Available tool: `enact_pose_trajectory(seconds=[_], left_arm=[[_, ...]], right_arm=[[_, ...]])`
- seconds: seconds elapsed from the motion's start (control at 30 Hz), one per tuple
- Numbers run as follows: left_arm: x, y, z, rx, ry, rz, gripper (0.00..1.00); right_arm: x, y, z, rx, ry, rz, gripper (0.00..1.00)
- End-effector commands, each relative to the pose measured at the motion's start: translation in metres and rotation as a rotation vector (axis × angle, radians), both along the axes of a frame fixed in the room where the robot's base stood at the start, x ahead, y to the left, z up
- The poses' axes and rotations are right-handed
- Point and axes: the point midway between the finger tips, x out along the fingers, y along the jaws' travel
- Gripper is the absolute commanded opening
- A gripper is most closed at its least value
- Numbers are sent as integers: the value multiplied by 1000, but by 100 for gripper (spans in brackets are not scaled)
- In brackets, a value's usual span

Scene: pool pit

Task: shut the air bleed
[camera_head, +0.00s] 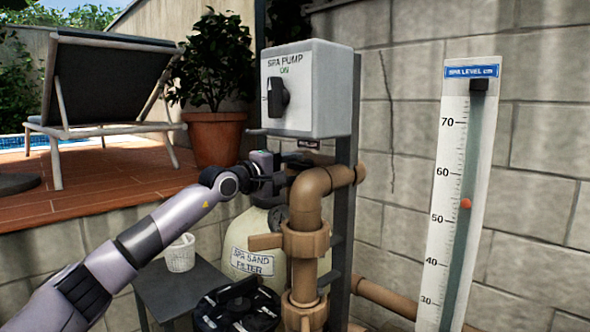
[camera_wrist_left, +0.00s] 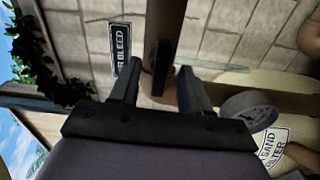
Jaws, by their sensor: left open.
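The air bleed's small dark label (camera_head: 309,143) sits under the pump box in the head view. It also shows in the left wrist view (camera_wrist_left: 122,49), turned on its side. A narrow dark handle (camera_wrist_left: 160,66) stands on the tan pipe (camera_wrist_left: 166,22) in the wrist view, between the two finger lines. My left gripper (camera_head: 294,163) is beside the top of the pipe bend in the head view. In the wrist view it (camera_wrist_left: 158,82) is open, with one finger on each side of the handle. I cannot tell whether either finger touches it. My right gripper is not in view.
A grey spa pump box (camera_head: 306,88) hangs just above the gripper. Tan pipework (camera_head: 305,245) with a union stands below, before the sand filter (camera_head: 252,245). A level gauge (camera_head: 462,190) is at right. A small table (camera_head: 180,290) holds a white basket (camera_head: 180,254).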

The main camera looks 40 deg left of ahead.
Motion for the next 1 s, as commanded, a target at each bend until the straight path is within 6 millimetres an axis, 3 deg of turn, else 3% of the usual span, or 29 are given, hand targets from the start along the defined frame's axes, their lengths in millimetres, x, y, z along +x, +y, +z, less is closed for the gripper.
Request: enact_pose_trajectory(seconds=[0.47,1.0], left_arm=[[-61,6,-5,3,0,2,47],[-69,6,0,-1,0,0,47]], right_arm=[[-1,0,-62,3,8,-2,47],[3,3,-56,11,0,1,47]])
